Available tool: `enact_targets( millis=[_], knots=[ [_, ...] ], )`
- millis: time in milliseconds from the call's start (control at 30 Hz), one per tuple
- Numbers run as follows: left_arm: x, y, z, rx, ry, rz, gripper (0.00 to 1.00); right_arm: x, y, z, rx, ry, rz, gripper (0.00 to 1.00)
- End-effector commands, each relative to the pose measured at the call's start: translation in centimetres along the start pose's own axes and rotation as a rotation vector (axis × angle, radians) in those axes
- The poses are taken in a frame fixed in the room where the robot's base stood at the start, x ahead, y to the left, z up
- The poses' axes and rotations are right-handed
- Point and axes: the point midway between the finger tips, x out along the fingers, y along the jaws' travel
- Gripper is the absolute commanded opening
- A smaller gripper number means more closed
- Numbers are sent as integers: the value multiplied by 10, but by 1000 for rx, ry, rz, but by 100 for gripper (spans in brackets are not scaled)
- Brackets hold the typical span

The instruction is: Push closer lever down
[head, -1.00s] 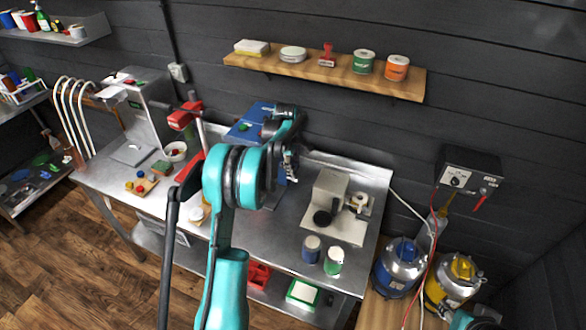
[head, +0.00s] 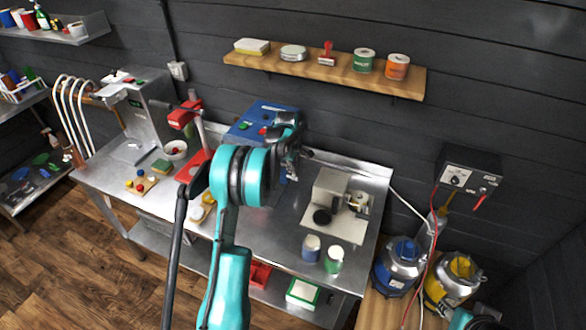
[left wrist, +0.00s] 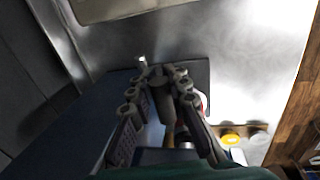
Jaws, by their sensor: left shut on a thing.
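The blue closer machine (head: 262,118), with red and green buttons on its sloping top, stands at the back of the steel bench. My left gripper (head: 291,163) is at its right side in the head view, partly hidden by my wrist and arm. In the left wrist view, the fingers of my left gripper (left wrist: 160,76) are shut around a dark, rod-like part, apparently the closer lever (left wrist: 160,93). The dark blue machine body (left wrist: 65,135) lies beside them. Most of the lever is hidden by the fingers, so its exact angle cannot be told. My right gripper is not clearly shown.
A red lever press (head: 186,117) stands left of the blue machine. A wooden shelf (head: 310,72) hangs behind.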

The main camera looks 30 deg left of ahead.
Motion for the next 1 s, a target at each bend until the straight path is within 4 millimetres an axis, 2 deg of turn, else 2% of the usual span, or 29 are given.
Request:
enact_targets(
  millis=[267,467,667,1000],
  knots=[
    [1,-2,0,0,0,9,0,2,0,1,0,0,0,40],
    [7,-12,0,-1,0,68,0,14,0,10,0,0,0,40],
    [19,-34,0,-2,1,201,0,38,0,27,0,0,0,40],
    [54,-74,0,-3,0,518,0,98,0,70,0,0,0,40]
  ],
)
